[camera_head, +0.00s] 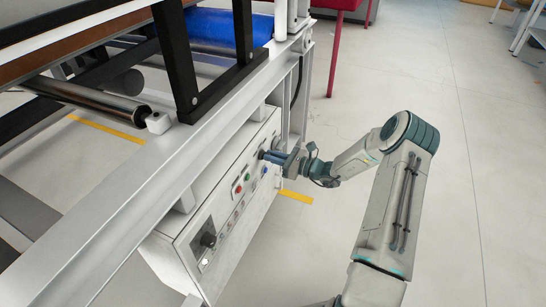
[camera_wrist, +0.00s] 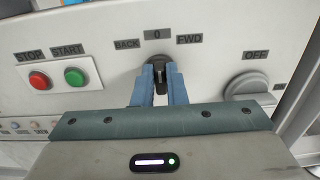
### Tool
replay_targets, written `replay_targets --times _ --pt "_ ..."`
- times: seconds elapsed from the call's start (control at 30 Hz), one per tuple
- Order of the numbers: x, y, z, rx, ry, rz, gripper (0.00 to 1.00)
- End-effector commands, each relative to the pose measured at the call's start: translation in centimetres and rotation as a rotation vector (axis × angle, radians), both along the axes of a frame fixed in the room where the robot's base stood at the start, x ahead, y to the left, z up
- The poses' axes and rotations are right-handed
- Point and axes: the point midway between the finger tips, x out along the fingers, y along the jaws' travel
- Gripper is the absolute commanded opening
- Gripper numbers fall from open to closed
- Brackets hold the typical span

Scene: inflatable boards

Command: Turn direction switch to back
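The direction switch (camera_wrist: 158,72) is a black rotary knob on the grey control panel, below the labels BACK (camera_wrist: 127,44), 0 (camera_wrist: 156,34) and FWD (camera_wrist: 189,39). My gripper (camera_wrist: 160,78) is at the knob, with one blue finger on each side of it. The fingers are close to the knob's sides; contact and grip are hard to make out. The knob's lower part is hidden between the fingers. In the head view my gripper (camera_head: 268,155) reaches the far right end of the panel's face, where the switch itself is covered.
Red STOP (camera_wrist: 38,80) and green START (camera_wrist: 75,77) buttons are left of the switch. A grey OFF knob (camera_wrist: 246,86) is to the right. The machine's white frame rail (camera_head: 150,180) runs above the control box (camera_head: 215,235). The floor to the right is open.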

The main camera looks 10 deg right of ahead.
Motion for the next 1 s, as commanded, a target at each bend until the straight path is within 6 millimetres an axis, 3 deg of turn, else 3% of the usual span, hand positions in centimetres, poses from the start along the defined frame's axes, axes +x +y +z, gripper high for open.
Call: replay_targets --times 0.37,1.0 --pt "0.06 -0.16 0.03 -0.059 -0.082 -0.001 0.00" --pt "-0.25 -0.14 -0.20 -0.359 -0.492 -0.005 0.00"
